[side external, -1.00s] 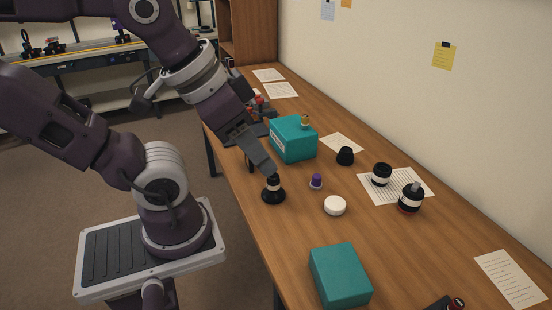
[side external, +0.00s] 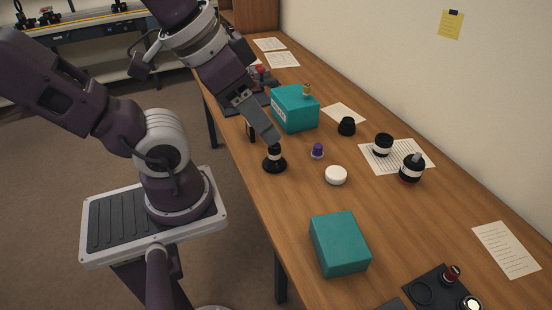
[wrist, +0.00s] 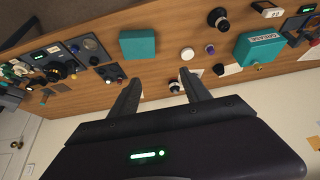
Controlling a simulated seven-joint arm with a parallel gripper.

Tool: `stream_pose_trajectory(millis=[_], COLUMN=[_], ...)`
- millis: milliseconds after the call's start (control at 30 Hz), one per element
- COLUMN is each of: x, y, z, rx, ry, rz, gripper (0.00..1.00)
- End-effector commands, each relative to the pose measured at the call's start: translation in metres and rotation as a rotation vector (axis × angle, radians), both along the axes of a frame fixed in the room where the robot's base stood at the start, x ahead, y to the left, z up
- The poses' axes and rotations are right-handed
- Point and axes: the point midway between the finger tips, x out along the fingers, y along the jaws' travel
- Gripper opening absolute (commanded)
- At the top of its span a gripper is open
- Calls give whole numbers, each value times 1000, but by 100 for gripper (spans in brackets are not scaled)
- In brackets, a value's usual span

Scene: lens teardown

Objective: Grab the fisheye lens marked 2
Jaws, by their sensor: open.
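No number 2 is readable on any lens. A black lens with a pale band and a wide base (side external: 274,165) stands near the table's front edge; it also shows at the top of the wrist view (wrist: 218,17). My gripper (side external: 274,138) overlaps its top in the side view. In the wrist view my gripper (wrist: 160,75) is open with nothing between its fingers, and that lens lies up and right of them. A small black lens (side external: 346,127), a banded lens (side external: 383,146) and a taller banded lens (side external: 411,170) stand further back.
A purple-topped piece (side external: 317,150) and a white round cap (side external: 336,175) stand mid-table. A teal box (side external: 293,110) is behind the gripper; another teal box (side external: 340,244) is nearer the camera. A dark tray (side external: 430,288) is at bottom right. Bare wood lies between them.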

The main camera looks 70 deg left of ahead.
Motion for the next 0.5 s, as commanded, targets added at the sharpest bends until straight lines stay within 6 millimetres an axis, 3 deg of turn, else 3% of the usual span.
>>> stream_pose_trajectory(millis=[333,500], x=[2,12], y=[4,46], z=[-5,-45], rx=[23,251], ry=[34,338], rz=[-6,-78], gripper=[60,60])
